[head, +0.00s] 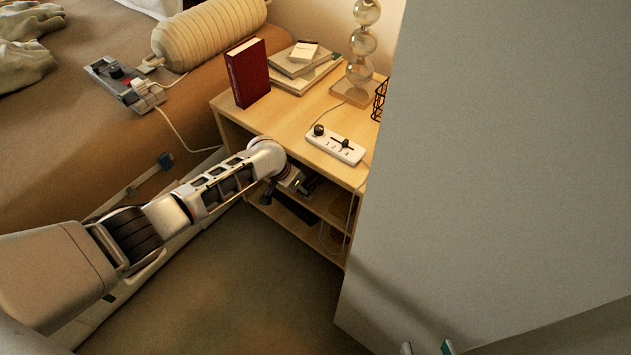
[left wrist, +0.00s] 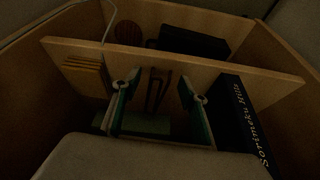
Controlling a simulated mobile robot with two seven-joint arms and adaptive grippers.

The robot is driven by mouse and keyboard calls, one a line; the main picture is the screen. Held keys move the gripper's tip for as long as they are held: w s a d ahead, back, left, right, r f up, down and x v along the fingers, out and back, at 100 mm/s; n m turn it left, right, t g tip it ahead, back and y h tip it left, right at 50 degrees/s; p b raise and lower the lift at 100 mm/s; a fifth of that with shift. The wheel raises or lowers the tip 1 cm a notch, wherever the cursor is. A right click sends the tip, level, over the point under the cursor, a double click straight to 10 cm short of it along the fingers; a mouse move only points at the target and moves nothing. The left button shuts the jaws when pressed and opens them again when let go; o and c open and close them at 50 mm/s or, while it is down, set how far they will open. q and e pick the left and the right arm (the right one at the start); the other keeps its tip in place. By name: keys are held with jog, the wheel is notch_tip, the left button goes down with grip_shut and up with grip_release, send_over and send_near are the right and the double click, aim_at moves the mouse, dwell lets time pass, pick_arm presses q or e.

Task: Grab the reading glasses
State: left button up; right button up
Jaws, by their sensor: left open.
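A thin dark looped shape that looks like the folded reading glasses (left wrist: 157,92) shows in the left wrist view, at the shelf board inside the nightstand. The picture there is dim, so its lenses and exact pose are unclear. My left gripper (left wrist: 160,84) is open, with one finger on each side of this shape and gaps showing on both sides. In the head view my left arm reaches from the left into the nightstand's open front, its fingers mostly hidden under the top. My right gripper (head: 427,349) shows only two fingertips at the bottom edge, apart and empty.
The nightstand (head: 285,118) carries a red book (head: 248,73), a power strip (head: 335,145) and a glass lamp (head: 362,45). Inside, a dark book (left wrist: 238,115) stands right of my left gripper. A large grey panel (head: 500,150) blocks the right side.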

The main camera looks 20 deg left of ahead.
pick_arm(q)
jog(key=shift+f, duration=0.65)
jog(key=shift+w+r, duration=0.2)
jog(key=shift+r, duration=0.15)
jog(key=c, duration=1)
jog(key=shift+c, duration=0.2)
